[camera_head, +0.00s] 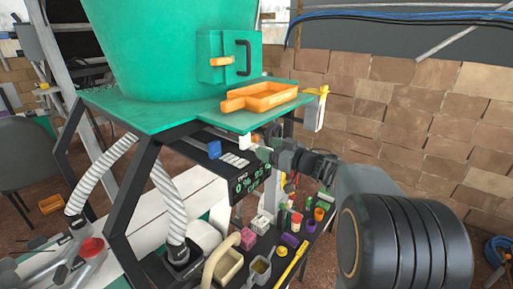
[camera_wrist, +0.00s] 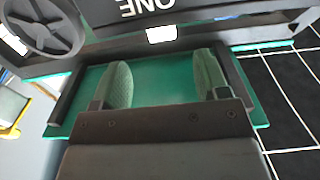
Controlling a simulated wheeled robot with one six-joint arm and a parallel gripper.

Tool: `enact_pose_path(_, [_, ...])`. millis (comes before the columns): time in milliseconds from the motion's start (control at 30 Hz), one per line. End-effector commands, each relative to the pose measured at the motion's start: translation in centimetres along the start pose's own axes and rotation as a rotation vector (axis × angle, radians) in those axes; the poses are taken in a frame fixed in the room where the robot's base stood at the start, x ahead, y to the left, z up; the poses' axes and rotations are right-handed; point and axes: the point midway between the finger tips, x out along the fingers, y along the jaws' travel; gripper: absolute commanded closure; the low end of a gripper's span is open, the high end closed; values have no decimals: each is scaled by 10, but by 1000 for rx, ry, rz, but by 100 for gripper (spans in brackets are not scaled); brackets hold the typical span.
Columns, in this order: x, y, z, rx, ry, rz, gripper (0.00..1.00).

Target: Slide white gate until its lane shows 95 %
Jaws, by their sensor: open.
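The white gate's block (camera_head: 245,142) is at the front edge of the green bench, between a blue block (camera_head: 214,149) and an orange one (camera_head: 256,138). My gripper (camera_head: 262,150) is just to its right, with its fingertips partly hidden by the wrist. In the wrist view a white block (camera_wrist: 161,34) lies ahead of my fingertips (camera_wrist: 164,70), roughly centred between them and apart from them. The fingers are spread with nothing between them. A dark display (camera_head: 248,180) below the gates shows green figures that look like 0 % and 95 %; the rest is too small to read.
An orange scoop tray (camera_head: 262,97) lies on the green bench (camera_head: 150,115) beside the green hopper (camera_head: 160,45). Several small pots and tools stand on the lower shelf, with a yellow tool (camera_head: 290,266). A brick wall (camera_head: 420,115) is behind.

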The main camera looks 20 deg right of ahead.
Motion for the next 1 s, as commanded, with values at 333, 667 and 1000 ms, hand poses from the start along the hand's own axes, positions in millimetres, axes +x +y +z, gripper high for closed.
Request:
enact_pose_path(333, [-49, 1, 0, -1, 0, 2, 32])
enact_pose_path(667, [-57, 0, 0, 0, 0, 0, 32])
enact_pose_path(1000, [-57, 0, 0, -2, 0, 0, 32])
